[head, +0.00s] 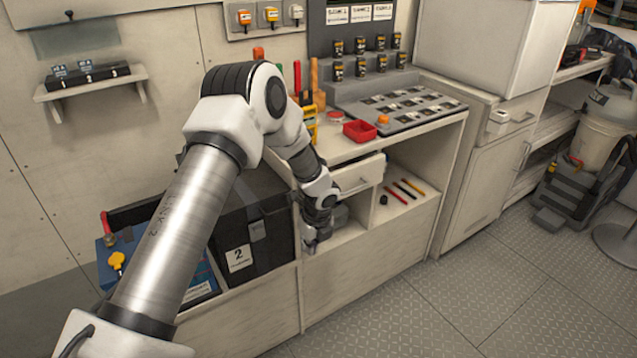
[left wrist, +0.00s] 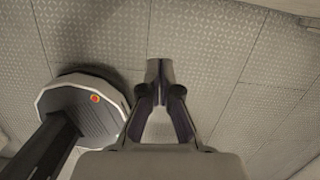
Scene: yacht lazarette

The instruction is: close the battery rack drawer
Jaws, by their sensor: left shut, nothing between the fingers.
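A pale drawer front (head: 361,173) with a bar handle sits under the worktop, right of the battery boxes. It appears to stand out somewhat from the cabinet, but my arm hides its left end and I cannot tell how far. My left gripper (head: 312,243) is below and left of the drawer, in front of the low open compartment, apart from the handle. In the left wrist view, its fingers (left wrist: 160,72) are shut together and empty above the floor, with no drawer in sight. My right gripper does not show.
A black battery box (head: 256,235) and a blue battery (head: 195,291) stand in the low rack at left. The worktop (head: 345,150) holds a red tray (head: 360,131) and a grey panel. The patterned floor (head: 440,300) in front is clear.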

